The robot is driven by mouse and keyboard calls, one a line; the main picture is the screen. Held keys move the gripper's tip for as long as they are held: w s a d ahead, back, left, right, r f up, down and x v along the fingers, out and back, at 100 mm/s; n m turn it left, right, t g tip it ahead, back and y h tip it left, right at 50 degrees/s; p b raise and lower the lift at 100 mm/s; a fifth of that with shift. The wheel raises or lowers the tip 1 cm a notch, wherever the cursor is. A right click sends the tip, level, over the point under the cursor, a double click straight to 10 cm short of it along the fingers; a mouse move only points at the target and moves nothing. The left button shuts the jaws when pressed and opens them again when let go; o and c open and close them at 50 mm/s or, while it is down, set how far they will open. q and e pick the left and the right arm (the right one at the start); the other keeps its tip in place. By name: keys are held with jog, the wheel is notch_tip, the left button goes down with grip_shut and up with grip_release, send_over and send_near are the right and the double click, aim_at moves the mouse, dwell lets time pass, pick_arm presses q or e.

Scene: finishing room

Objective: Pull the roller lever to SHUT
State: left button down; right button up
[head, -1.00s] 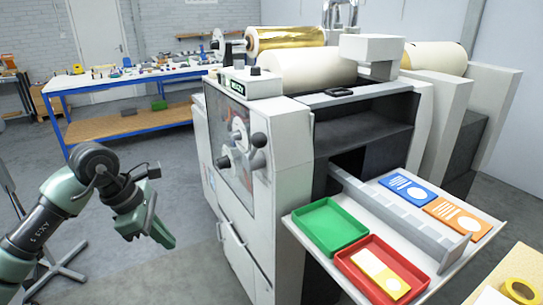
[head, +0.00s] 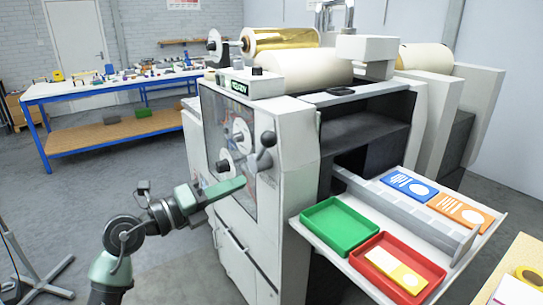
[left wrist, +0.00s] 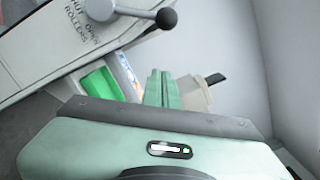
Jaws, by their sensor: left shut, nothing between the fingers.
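The roller lever (head: 263,156) with its dark ball knob (head: 268,139) sits on the front panel of the white machine (head: 297,150). In the left wrist view the lever's grey hub, bar and ball knob (left wrist: 166,18) show at the top. A label (left wrist: 82,20) beside the hub reads "…HUT OPEN" and "ROLLERS"; its left end is cut off. My left gripper (head: 236,187) is shut and empty, left of and below the knob, apart from it in the left wrist view. Its green fingers (left wrist: 161,88) lie together there. My right gripper is not in view.
A tray shelf (head: 318,238) juts out right of the lever, holding a green tray (head: 340,225), a red tray (head: 400,265) and cards. A blue-framed workbench (head: 110,85) stands behind left. The floor left of the machine is mostly clear.

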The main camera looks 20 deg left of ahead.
aim_at(264, 152)
pick_arm(q)
jog(key=w+d+r+p, duration=0.1)
jog(key=w+p, duration=0.1)
jog(key=w, duration=0.3)
jog(key=w+d+r+p, duration=0.1)
jog(key=w+d+p, duration=0.1)
jog(key=w, duration=0.3)
jog(key=shift+w+d+r, duration=0.25)
jog(key=shift+w+r, duration=0.05)
jog(key=shift+w, duration=0.1)
jog(key=shift+a+r, duration=0.1)
